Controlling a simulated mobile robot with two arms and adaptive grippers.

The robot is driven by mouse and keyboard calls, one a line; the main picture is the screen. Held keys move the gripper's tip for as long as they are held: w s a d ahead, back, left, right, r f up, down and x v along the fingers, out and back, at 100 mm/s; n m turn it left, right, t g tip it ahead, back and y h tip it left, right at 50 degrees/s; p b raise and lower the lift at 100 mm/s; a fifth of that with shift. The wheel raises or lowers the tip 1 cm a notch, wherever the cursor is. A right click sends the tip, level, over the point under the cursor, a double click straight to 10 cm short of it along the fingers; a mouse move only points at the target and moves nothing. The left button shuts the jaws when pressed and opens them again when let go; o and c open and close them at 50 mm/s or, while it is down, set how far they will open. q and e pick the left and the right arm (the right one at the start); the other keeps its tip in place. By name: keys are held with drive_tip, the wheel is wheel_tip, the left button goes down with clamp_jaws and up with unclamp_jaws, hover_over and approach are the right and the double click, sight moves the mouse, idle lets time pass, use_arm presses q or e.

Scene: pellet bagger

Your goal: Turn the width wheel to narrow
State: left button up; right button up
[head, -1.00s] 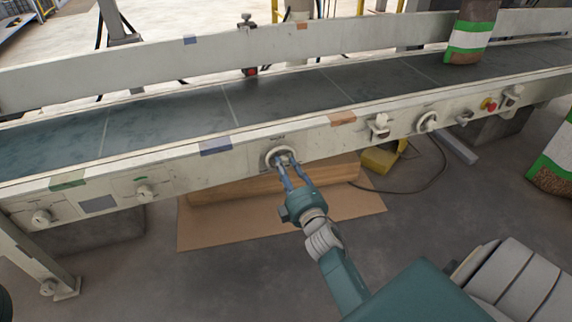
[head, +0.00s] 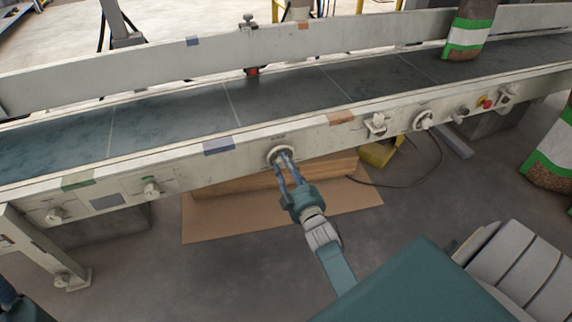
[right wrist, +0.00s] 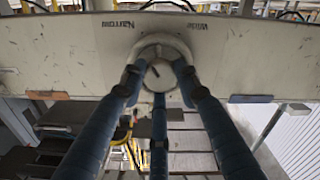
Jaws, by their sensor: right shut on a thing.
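The width wheel (head: 281,155) is a pale round handwheel on the front rail of the conveyor. It also shows in the right wrist view as a ring (right wrist: 163,42) with a round hub below. The label words Narrow (right wrist: 118,24) and Wide (right wrist: 195,26) stand upside down on the rail, left and right of the wheel in that view. My right gripper (head: 284,161) is at the wheel, its blue fingers shut on the rim. The fingers hide part of the rim. Only a small piece of my left gripper (head: 8,291) shows at the lower left edge; its fingertips are out of frame.
Other knobs (head: 151,189) and a red button (head: 486,101) sit along the same rail. A bag (head: 468,38) stands on the belt (head: 290,95); another bag (head: 552,158) is at the right. Cardboard (head: 225,222) and a wooden block lie on the floor under the rail.

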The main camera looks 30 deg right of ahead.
drive_tip(key=shift+w+a+r, duration=0.1)
drive_tip(key=shift+a, duration=0.15)
drive_tip(key=o, duration=1.2)
drive_tip(key=shift+s, duration=0.45)
drive_tip(key=v, duration=1.1)
